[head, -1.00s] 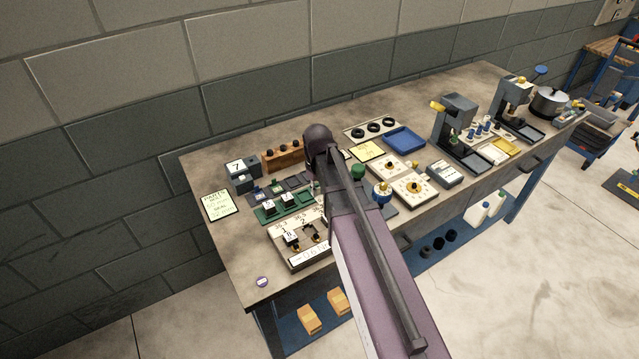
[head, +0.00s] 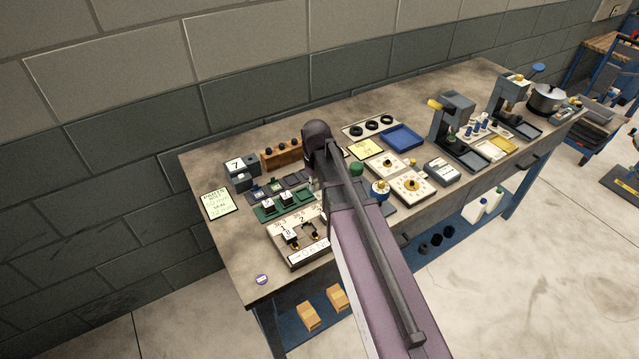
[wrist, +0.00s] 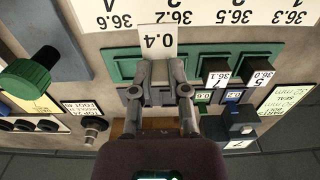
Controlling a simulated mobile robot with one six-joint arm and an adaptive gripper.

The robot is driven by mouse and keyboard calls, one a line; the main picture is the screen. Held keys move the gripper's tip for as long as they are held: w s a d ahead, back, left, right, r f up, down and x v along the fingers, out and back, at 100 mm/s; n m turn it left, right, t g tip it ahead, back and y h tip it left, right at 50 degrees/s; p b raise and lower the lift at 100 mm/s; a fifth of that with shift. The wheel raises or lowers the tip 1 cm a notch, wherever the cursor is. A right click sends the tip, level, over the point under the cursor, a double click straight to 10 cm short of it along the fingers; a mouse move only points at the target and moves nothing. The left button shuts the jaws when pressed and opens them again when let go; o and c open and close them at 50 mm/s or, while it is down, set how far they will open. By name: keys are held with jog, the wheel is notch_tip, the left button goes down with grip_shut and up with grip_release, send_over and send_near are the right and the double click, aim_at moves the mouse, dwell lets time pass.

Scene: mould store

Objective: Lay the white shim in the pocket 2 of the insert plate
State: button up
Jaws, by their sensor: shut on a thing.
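The white shim (wrist: 157,40), marked 0.4, is pinched in my gripper (wrist: 162,68), whose two fingers are shut on its near edge. In the wrist view it overlaps the green tray's far edge and the near part of the insert plate (wrist: 190,40). I cannot tell its height above them. The plate carries labels 1 to 4 with 36.3, 36.5, 36.2 and 36.6; its pockets are out of that view. In the head view my arm covers part of the insert plate (head: 290,257); a white-topped block stands near its left end. The shim is not discernible there.
The green tray (wrist: 122,62) holds white-topped blocks marked 36.1 and 36.0 beside my gripper. A green knob (wrist: 30,72) stands at left in the wrist view. A grey block marked 7 (head: 238,170) and a wooden rack (head: 282,156) stand behind. The front left table corner is mostly clear.

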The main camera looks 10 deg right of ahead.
aim_at(317, 184)
jog(key=shift+r+p, duration=1.75)
jog(key=shift+r, duration=0.2)
jog(key=shift+d, duration=0.1)
